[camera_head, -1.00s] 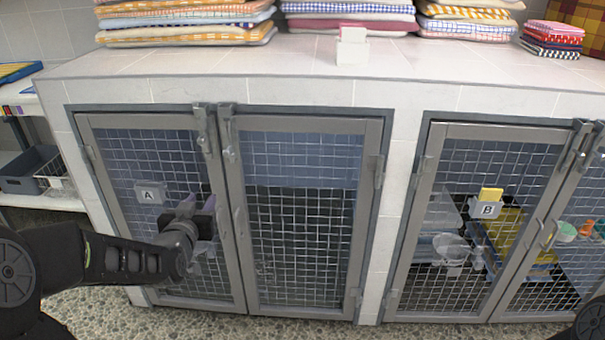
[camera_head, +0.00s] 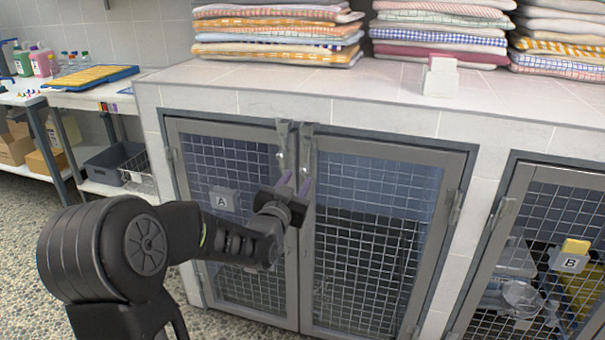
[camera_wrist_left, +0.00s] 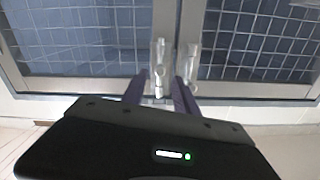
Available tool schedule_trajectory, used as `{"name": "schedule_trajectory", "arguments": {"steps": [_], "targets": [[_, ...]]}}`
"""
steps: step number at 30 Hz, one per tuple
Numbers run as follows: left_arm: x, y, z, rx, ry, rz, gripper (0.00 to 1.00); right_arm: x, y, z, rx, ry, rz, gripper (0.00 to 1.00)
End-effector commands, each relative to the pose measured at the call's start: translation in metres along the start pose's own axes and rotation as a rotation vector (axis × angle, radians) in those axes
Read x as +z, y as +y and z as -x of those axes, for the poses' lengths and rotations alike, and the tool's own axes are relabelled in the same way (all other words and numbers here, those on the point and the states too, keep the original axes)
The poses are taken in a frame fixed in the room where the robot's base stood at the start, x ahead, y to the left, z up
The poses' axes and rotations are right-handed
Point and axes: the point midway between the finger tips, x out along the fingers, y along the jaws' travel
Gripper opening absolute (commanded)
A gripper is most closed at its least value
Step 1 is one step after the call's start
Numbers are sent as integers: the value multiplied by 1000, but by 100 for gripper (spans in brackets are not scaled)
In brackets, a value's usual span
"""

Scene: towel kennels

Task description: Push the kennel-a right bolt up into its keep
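Kennel-a's right door (camera_head: 322,250) is shut beside the left door (camera_head: 185,170), which carries the A plate (camera_head: 223,199). The right bolt (camera_head: 306,152) is at the top inner corner of the right door, under its keep (camera_head: 307,129). The left door's bolt (camera_head: 282,150) is close beside it. My left gripper (camera_head: 295,183) is open just below the bolts, its purple fingers pointing up. In the left wrist view, which looks upside down, one metal bolt (camera_wrist_left: 159,62) shows between the fingers, probably the right one. Contact cannot be told. My right gripper is out of view.
Folded towels (camera_head: 278,35) and a white card holder (camera_head: 440,78) stand on the tiled top (camera_head: 390,88). Kennel B's plate (camera_head: 569,262) shows at the right. A side shelf with a grey bin (camera_head: 110,165) is at the left. The floor in front is clear.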

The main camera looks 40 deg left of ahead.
Motion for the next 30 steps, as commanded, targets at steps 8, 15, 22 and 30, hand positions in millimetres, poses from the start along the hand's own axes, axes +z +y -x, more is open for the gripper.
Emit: {"name": "schedule_trajectory", "arguments": {"steps": [8, 15, 22, 30], "targets": [[1, 0, -42, 0, -1, 0, 35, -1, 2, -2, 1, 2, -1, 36], [0, 0, -51, -1, -1, 1, 35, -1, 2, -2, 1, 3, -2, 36], [0, 0, -51, -1, -1, 1, 30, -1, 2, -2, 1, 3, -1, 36], [0, 0, -51, -1, -1, 1, 8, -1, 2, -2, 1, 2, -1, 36]]}}
